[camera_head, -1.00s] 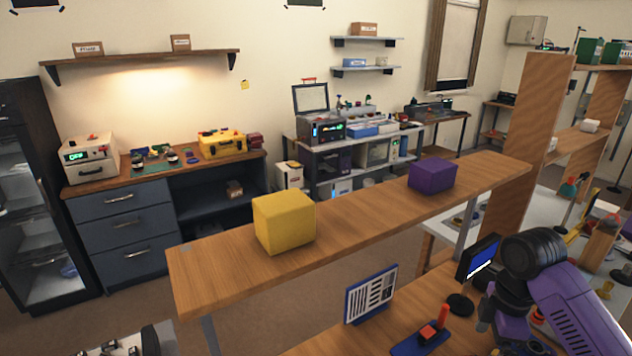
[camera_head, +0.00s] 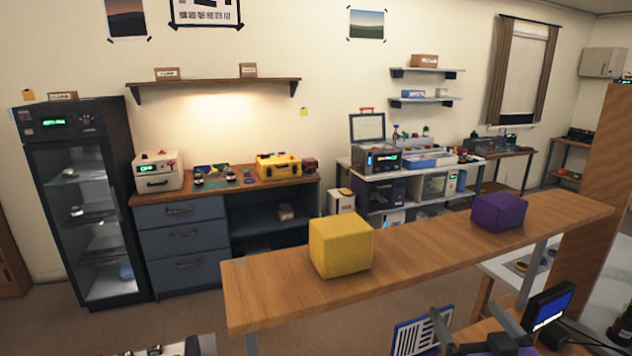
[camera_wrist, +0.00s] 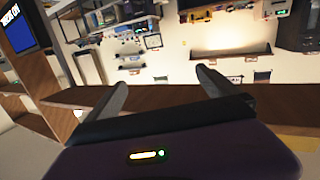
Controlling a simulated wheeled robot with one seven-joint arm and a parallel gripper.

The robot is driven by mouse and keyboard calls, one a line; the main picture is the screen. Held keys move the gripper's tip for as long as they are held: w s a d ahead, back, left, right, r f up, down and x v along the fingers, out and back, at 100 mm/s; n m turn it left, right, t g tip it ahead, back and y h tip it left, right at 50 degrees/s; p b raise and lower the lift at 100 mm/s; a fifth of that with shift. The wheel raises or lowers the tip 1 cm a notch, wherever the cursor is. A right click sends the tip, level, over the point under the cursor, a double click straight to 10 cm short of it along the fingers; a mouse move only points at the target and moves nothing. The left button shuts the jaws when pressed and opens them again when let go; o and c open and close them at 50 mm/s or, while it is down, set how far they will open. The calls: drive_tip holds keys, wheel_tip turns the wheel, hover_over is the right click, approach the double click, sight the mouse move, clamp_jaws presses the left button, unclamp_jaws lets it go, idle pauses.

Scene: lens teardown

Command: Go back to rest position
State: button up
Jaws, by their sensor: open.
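My gripper (camera_wrist: 163,88) shows in the wrist view with its two grey fingers spread apart and nothing between them. In the head view my gripper (camera_head: 472,322) shows at the bottom edge, right of centre, below the wooden shelf (camera_head: 270,287). Its fingers point up there, and the rest of it is cut off by the frame. The wrist view shows the room upside down, with a wooden board running across just beyond the fingers.
A yellow block (camera_head: 341,247) and a purple block (camera_head: 499,211) sit on the shelf. A monitor (camera_head: 549,306) and a blue-and-white panel (camera_head: 420,335) stand beside my gripper. A wooden upright (camera_head: 600,180) is at the right. Open floor lies left of the shelf.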

drive_tip(key=s+a+f+b, duration=0.1)
drive_tip(key=s+a+f, duration=0.2)
drive_tip(key=s, duration=1.1)
drive_tip(key=s+a+f+g+b, duration=0.1)
drive_tip(key=s+f, duration=0.5)
drive_tip(key=s, duration=0.9)
drive_tip(key=s+a+f+g+b, duration=0.1)
drive_tip(key=s+a+f+b, duration=0.2)
drive_tip(key=s, duration=1.1)
wheel_tip(320, 180, down, 2)
drive_tip(key=shift+s+a+f+m, duration=0.1)
drive_tip(key=shift+s+a+m, duration=0.25)
drive_tip(key=shift+a, duration=0.55)
drive_tip(key=shift+s, duration=0.1)
